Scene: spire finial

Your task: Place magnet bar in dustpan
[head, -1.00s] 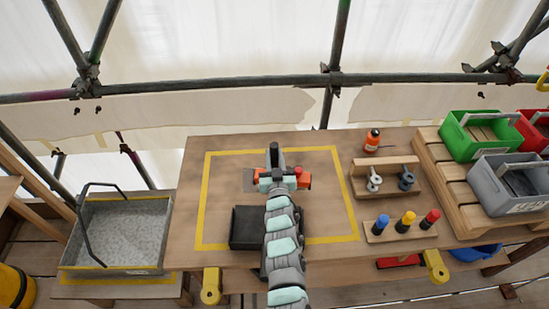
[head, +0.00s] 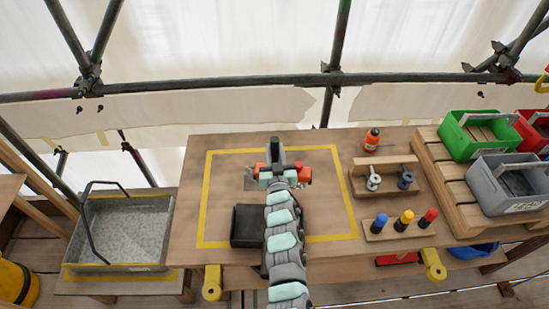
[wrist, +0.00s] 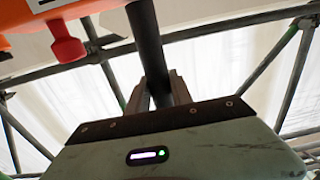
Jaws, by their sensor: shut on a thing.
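The magnet bar, an orange and red piece (head: 304,174) with a dark rod, is at my gripper (head: 276,170) over the far half of the yellow-outlined area. In the wrist view my gripper (wrist: 160,92) is shut on the dark rod, and the orange body with a red knob (wrist: 66,40) is at upper left. The arm hides part of the bar in the head view.
A grey tray with a hoop handle (head: 142,265) stands at left. At right are a tool rack (head: 390,165), a stand of coloured pegs (head: 378,232), an orange bottle (head: 372,139), and green (head: 462,137) and grey (head: 485,186) bins. The outlined area's right side is clear.

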